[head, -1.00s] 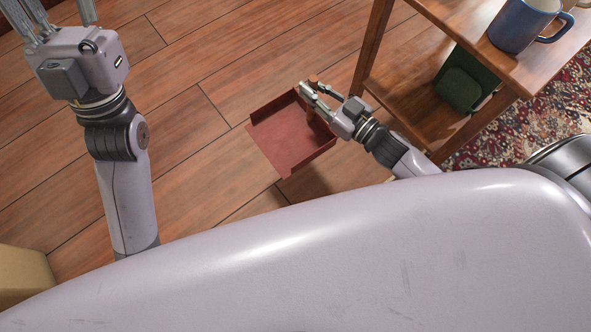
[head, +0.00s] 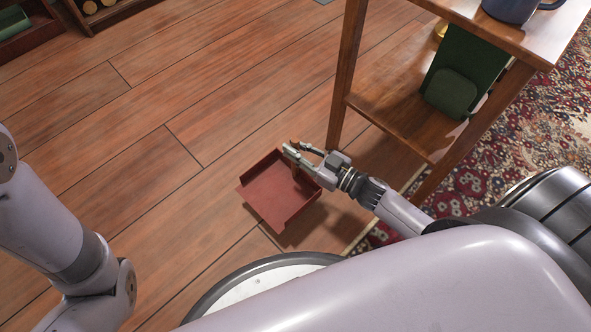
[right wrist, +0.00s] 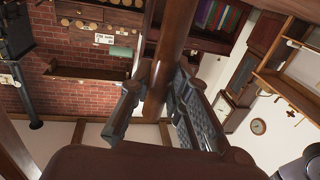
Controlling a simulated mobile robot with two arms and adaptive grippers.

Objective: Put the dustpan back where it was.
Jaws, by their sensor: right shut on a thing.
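The dustpan (head: 277,200) is a flat reddish-brown pan with low raised sides. It shows near the middle of the head view, to the left of the wooden side table. My right gripper (head: 291,148) is shut on its brown handle, which stands between the fingers in the right wrist view (right wrist: 172,50). The pan's edge fills the bottom of that wrist view. A shadow lies to the right of the pan, and it seems to hang above the floor; the gap is hard to judge. My left gripper is outside the head view; only its arm shows at the left edge.
The wooden side table (head: 375,95) stands right of the dustpan, with a dark green object (head: 462,80) on its lower shelf and a blue mug (head: 513,8) on top. A patterned rug (head: 545,130) lies beyond. A low shelf (head: 112,10) is far left. The plank floor between is clear.

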